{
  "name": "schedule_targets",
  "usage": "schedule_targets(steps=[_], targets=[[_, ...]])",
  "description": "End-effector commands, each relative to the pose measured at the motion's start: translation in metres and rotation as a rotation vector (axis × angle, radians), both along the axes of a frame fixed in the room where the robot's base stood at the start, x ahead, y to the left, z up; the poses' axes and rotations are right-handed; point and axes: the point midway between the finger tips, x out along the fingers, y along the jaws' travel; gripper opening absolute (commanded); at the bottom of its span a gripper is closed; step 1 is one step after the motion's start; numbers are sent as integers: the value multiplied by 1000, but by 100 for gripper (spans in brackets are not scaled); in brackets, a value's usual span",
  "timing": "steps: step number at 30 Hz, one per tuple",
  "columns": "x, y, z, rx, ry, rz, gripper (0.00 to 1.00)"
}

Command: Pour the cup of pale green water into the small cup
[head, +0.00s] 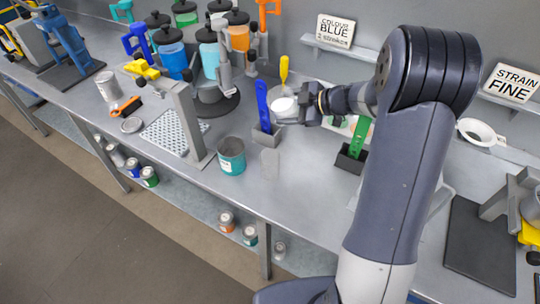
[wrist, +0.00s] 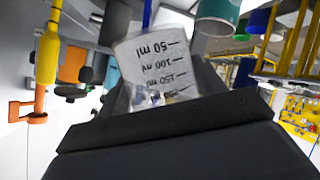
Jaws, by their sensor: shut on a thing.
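My gripper (head: 303,106) is shut on a clear measuring cup with black ml marks, which shows close up in the wrist view (wrist: 155,65). The marks read upside down there, as does the whole view. In the head view, a whitish shape (head: 283,107) at the fingertips appears to be this cup, partly hidden. I cannot make out the water's colour or level. A faint, clear small shape (head: 270,163) stands on the bench right of the teal can; it may be the small cup. It is apart from my gripper.
The teal can (head: 231,158) stands near the front edge. A blue tool in a grey holder (head: 265,128) and a green tool in a black holder (head: 352,156) flank the gripper. The bench front is mostly clear.

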Motion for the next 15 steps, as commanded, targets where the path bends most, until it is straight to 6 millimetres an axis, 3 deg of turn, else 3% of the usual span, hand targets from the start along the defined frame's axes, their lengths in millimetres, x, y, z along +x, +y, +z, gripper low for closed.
schedule_targets(steps=[1,7,15], targets=[[-4,2,-22,-10,0,1,36],[-10,6,-74,-64,-83,0,36],[-9,6,-73,-90,-129,0,36]])
